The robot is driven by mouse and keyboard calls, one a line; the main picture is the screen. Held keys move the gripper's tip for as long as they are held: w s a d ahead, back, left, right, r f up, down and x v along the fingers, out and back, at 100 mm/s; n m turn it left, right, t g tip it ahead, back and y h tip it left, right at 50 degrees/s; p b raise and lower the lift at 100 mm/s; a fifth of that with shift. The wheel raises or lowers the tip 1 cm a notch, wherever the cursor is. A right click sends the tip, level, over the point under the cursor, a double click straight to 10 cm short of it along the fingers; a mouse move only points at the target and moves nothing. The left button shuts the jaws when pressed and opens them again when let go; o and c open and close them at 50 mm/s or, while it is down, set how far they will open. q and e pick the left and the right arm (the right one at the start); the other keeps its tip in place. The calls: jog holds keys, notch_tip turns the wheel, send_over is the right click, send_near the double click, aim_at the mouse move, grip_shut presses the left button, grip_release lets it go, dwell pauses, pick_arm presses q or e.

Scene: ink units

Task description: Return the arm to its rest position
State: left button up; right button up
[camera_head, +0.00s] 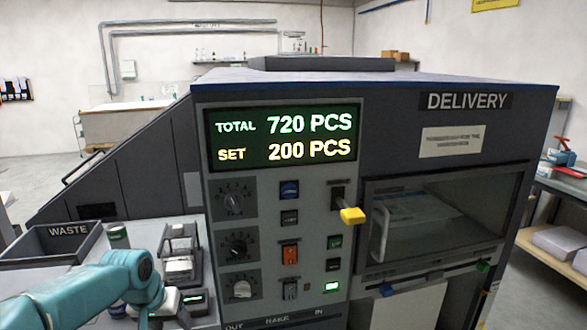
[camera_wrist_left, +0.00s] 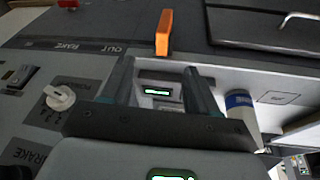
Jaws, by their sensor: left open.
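My left arm (camera_head: 110,283), teal, comes in from the lower left of the head view. It reaches over the small bench beside the machine panel. My left gripper shows in the wrist view (camera_wrist_left: 158,68), its two dark fingers apart with nothing held between them. Behind the gap is a small unit with a green-lit display (camera_wrist_left: 157,92). In the head view the fingers are hard to make out among the ink units (camera_head: 180,268). My right arm and gripper are not in view.
The machine panel (camera_head: 275,185) stands close to the right of my arm, with a yellow-tipped lever (camera_head: 352,215) sticking out. A black WASTE tray (camera_head: 50,241) and a green-topped cylinder (camera_head: 118,236) are on the bench. An orange lever (camera_wrist_left: 165,32) lies beyond the fingers.

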pick_arm(q)
jog(key=s+d+f+g+h, duration=0.1)
jog(key=s+d+f, duration=0.15)
jog(key=f, duration=0.45)
jog(key=s+d+f, duration=0.1)
jog(key=d+f, duration=0.2)
jog(key=f, duration=0.3)
jog(key=s+d+f, duration=0.3)
jog(key=s+f, duration=0.2)
jog(key=s, duration=0.3)
jog(key=s+d+f+n+g+h, duration=0.1)
jog(key=s+d+f, duration=0.2)
jog(key=s+f, duration=0.3)
jog(key=s+d+f+g+h, duration=0.1)
jog(key=s+d+f, duration=0.2)
jog(key=s, duration=0.9)
notch_tip(320, 180, down, 3)
jog(key=shift+f, duration=0.1)
